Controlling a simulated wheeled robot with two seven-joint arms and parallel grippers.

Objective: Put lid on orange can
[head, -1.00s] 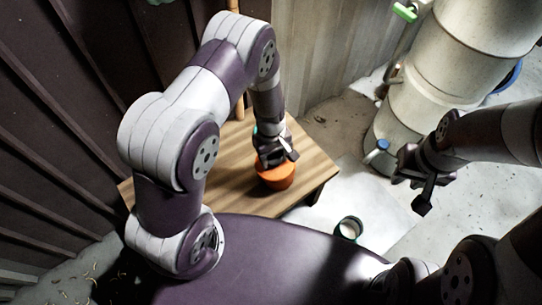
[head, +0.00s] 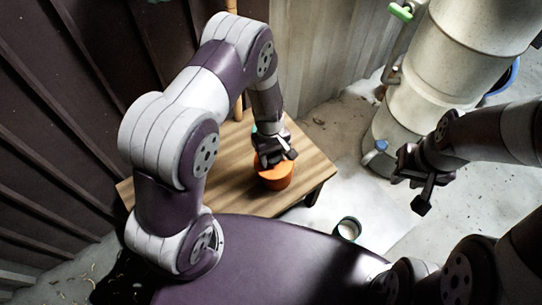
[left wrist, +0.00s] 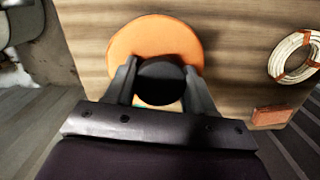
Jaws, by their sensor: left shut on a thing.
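The orange can (head: 277,182) stands on the wooden table, directly below my left gripper (head: 277,158). In the left wrist view, a round orange lid (left wrist: 150,38) with a black knob (left wrist: 160,82) lies between and beyond the fingers. My left gripper (left wrist: 160,88) is shut on the lid's knob. The gripper covers part of the can's top in the head view, and the lid hides the can in the wrist view. I cannot tell whether the lid rests fully on the can. My right gripper (head: 409,193) is open and empty, off to the right.
The wooden table (head: 225,190) has bare room left of the can. A coiled pale ring with orange ties (left wrist: 292,58) and a reddish block (left wrist: 272,116) lie on it in the wrist view. A green-rimmed cup (head: 348,229) and a large pale cylinder (head: 430,85) stand to the right.

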